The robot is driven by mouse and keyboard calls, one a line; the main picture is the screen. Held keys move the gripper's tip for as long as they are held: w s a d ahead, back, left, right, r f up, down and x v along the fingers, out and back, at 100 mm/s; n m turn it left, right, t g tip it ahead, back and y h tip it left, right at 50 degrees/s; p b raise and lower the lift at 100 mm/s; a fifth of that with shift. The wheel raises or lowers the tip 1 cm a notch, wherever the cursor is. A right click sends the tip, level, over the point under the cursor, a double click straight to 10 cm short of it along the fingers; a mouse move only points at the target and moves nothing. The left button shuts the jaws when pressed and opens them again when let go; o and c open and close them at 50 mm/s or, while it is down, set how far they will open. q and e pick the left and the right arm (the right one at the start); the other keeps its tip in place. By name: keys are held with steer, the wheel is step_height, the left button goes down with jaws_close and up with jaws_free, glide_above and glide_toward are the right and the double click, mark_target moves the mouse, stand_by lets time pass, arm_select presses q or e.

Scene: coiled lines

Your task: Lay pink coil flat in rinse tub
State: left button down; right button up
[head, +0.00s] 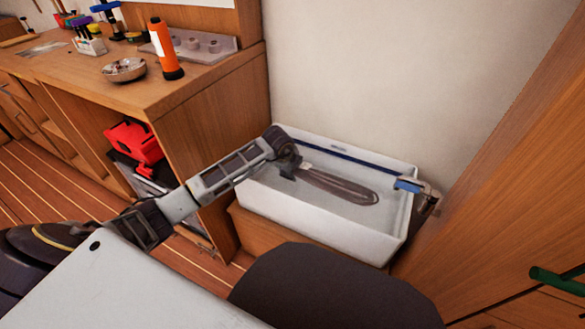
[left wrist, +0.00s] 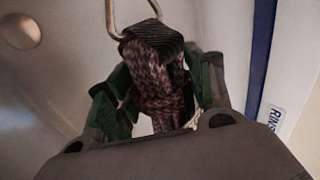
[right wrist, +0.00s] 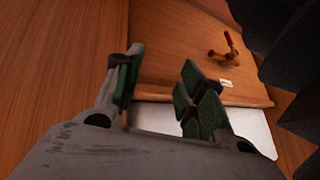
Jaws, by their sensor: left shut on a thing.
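The white rinse tub (head: 330,232) stands against the wall in the head view. A dark mauve, speckled coil (head: 340,187), the only coil I see in it, stretches long and narrow across its inside. I cannot tell how much of it touches the bottom. My left gripper (head: 290,170) is over the tub's left part, at the coil's left end. In the left wrist view it is shut on the coil (left wrist: 155,85), with a dark band and a metal loop (left wrist: 135,18) beyond the fingers. My right gripper (right wrist: 158,92) is open and empty in its wrist view, away from the tub.
A blue strip (head: 350,155) runs along the tub's back rim, with a blue-and-metal fitting (head: 412,187) at its right corner. A wooden workbench (head: 190,90) with an orange bottle (head: 166,52) and a metal bowl (head: 124,70) stands left. A wooden panel (head: 510,170) bounds the right.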

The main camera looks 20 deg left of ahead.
arm_select(q)
steer(key=shift+f, duration=0.4)
steer(key=shift+f+b, duration=0.6)
steer(key=shift+f, duration=0.55)
steer(key=shift+f+b, duration=0.35)
steer(key=shift+b, duration=0.1)
arm_select(e)
step_height(320, 180, down, 3)
steer(key=shift+a+f, duration=0.1)
steer(key=shift+w+a+r, duration=0.1)
steer(key=shift+w+r, duration=0.05)
steer(key=shift+r, duration=0.05)
arm_select(q)
steer(key=c, duration=0.7)
jaws_free()
steer(key=shift+o, duration=0.9)
